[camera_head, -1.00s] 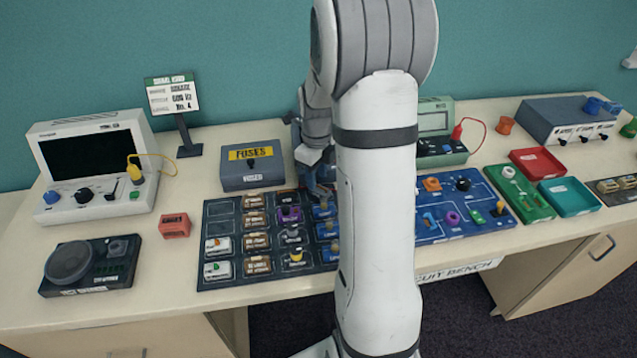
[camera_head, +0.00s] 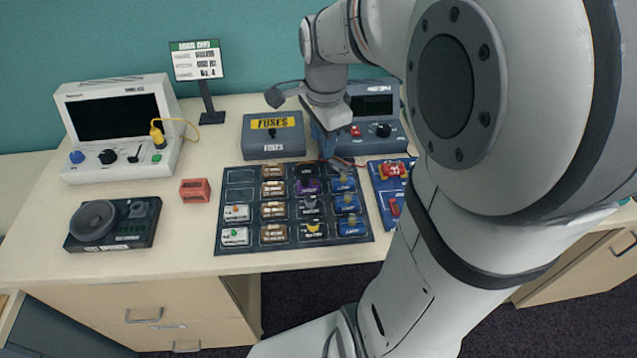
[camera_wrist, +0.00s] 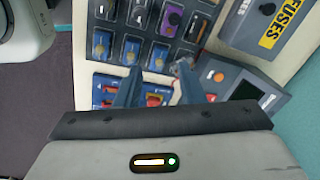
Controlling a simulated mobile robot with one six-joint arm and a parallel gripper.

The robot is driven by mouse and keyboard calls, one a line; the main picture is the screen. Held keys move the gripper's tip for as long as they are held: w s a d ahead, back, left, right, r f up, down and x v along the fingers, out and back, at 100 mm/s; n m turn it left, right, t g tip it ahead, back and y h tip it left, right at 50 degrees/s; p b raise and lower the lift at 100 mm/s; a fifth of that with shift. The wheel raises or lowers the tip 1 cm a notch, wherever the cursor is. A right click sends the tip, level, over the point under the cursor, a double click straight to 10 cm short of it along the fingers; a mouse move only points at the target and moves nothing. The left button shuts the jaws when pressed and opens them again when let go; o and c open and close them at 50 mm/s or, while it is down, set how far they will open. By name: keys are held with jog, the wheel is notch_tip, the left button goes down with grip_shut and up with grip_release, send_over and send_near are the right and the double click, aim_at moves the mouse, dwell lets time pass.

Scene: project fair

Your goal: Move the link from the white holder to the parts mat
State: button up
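The parts mat (camera_head: 240,176) is a dark blue panel of compartments holding brown, blue, white and dark parts. Two compartments at its upper left look empty. It also shows at the top of the wrist view (camera_wrist: 147,36). My gripper (camera_head: 325,146) is over the mat's far right corner, near the grey meter. In the wrist view my gripper (camera_wrist: 157,78) has its two fingers apart, with nothing clearly held between them. I cannot make out the white holder or the link; my arm hides much of the right side of the bench.
A blue board (camera_head: 382,181) with red parts lies right of the mat, partly behind my arm. The grey meter (camera_head: 372,118) and fuse box (camera_head: 273,143) stand behind. A red block (camera_head: 195,190), speaker unit (camera_head: 113,224) and white instrument (camera_head: 121,125) stand left.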

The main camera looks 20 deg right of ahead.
jog(key=s+a+n+t, duration=0.1)
jog(key=s+a+n, duration=0.4)
jog(key=s+n, duration=0.6)
jog(key=n, duration=0.5)
jog(key=shift+s+a+f+n+t, duration=0.15)
jog(key=shift+s+a+n+t, duration=0.15)
jog(key=shift+s+a+n, duration=0.1)
jog(key=shift+w, duration=0.1)
